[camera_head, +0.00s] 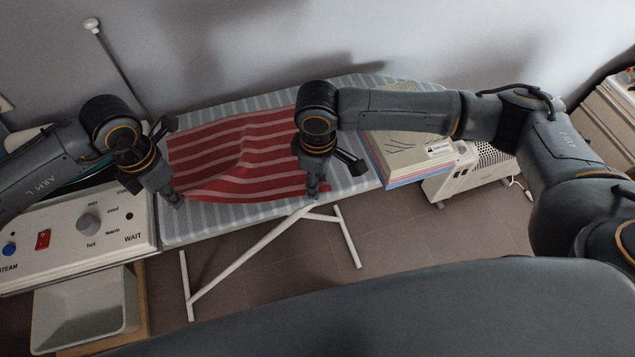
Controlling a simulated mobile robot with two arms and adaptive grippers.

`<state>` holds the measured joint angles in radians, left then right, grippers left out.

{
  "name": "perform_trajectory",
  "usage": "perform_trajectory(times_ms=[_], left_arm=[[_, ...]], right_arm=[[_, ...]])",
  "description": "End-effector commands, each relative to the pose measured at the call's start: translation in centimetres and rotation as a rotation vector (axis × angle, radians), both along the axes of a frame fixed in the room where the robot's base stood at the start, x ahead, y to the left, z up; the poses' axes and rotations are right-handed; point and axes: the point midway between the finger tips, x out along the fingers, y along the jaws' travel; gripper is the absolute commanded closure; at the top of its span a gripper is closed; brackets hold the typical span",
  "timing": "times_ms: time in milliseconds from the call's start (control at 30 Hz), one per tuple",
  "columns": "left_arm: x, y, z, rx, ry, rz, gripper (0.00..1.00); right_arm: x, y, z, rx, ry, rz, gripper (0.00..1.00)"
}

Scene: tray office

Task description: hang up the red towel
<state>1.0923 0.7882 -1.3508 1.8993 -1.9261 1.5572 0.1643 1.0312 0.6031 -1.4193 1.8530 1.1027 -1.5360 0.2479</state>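The red towel (235,160) with pale stripes lies spread over the striped ironing board (187,230). It has a raised, rumpled fold across its middle and left part. My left gripper (172,199) points down at the towel's front left corner. My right gripper (317,190) points down at the towel's front right corner, and its arm covers part of the right edge. The fingertips of both grippers are small and dark against the cloth, so whether they pinch it does not show. No rack or hook for hanging is clearly in view.
A stack of books or folders (405,160) lies on the board's right part. A white heater (478,172) stands on the floor beyond it. A control panel (95,222) with a knob and red switch is at the left, above a grey bin (85,312). A thin pole (118,68) leans near the wall.

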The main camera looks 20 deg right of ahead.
Motion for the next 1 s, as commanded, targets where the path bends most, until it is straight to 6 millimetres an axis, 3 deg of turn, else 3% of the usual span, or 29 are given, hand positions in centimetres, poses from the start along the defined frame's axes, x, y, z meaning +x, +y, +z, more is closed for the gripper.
perform_trajectory(times_ms=[67,467,1000], left_arm=[[0.00,0.03,-0.01,0.001,0.001,0.000,1.00],[0.00,0.03,-0.03,0.001,0.001,0.000,1.00],[0.00,0.03,-0.02,0.001,0.001,0.000,1.00]], right_arm=[[-0.01,0.02,-0.21,0.001,0.001,0.000,0.59],[-0.07,0.01,-0.24,0.000,0.002,0.000,1.00],[-0.02,0.00,-0.19,0.000,0.001,0.000,1.00]])
